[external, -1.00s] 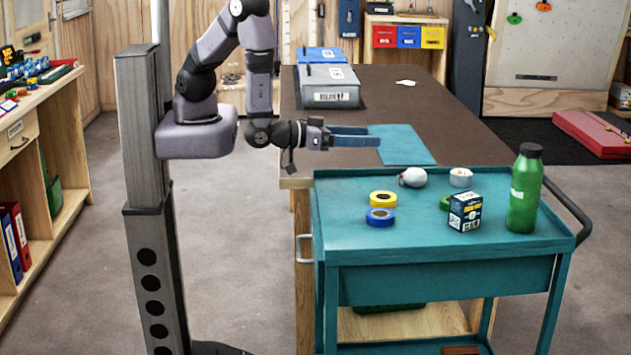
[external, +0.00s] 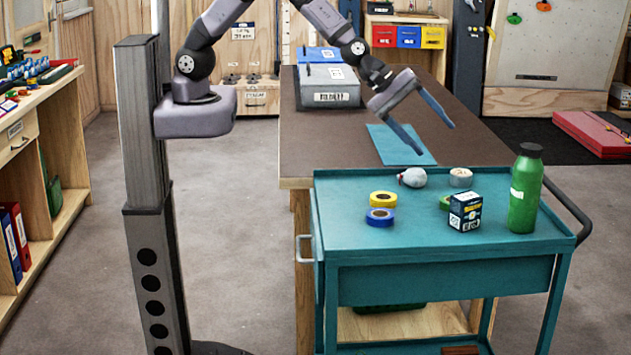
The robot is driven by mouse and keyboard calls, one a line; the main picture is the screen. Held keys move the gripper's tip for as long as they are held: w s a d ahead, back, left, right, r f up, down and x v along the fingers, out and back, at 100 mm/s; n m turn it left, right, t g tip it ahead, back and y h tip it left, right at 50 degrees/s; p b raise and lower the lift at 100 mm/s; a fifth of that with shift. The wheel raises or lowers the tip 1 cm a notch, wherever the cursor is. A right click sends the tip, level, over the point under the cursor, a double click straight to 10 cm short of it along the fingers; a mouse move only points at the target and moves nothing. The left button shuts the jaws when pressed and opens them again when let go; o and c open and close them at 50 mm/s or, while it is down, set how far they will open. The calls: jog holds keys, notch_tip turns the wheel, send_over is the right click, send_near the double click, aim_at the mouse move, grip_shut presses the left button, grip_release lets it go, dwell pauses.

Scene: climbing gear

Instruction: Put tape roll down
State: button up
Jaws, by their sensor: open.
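Several tape rolls stand on the teal cart (external: 345,262). A yellow tape roll (external: 383,199) and a blue tape roll (external: 380,217) lie flat on the left part of its top.
Behind is a brown table (external: 320,140) with a teal mat (external: 390,150) and a grey box (external: 329,88). The cart's front left is clear.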

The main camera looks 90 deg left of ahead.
jog(key=s+d+f+n+g+h, duration=0.1)
jog(key=s+d+f+n+g, duration=0.1)
jog(key=s+f+n+g, duration=0.3)
jog(key=s+d+n+g, duration=0.1)
jog(key=s+n+g, duration=0.15)
jog(key=s, duration=0.55)
jog(key=shift+t, duration=0.25)
jog(key=shift+w+a+p+x, duration=0.15)
jog(key=shift+p+x, duration=0.3)
jog(key=shift+x, duration=1.4)
jog(key=shift+w+a+p+x, duration=0.1)
jog(key=shift+p+x, duration=0.3)
jog(key=shift+x, duration=1.4)
jog(key=shift+f, duration=0.1)
jog(key=c, duration=1.2)
notch_tip(320, 180, up, 10)
jog(key=shift+b, duration=0.5)
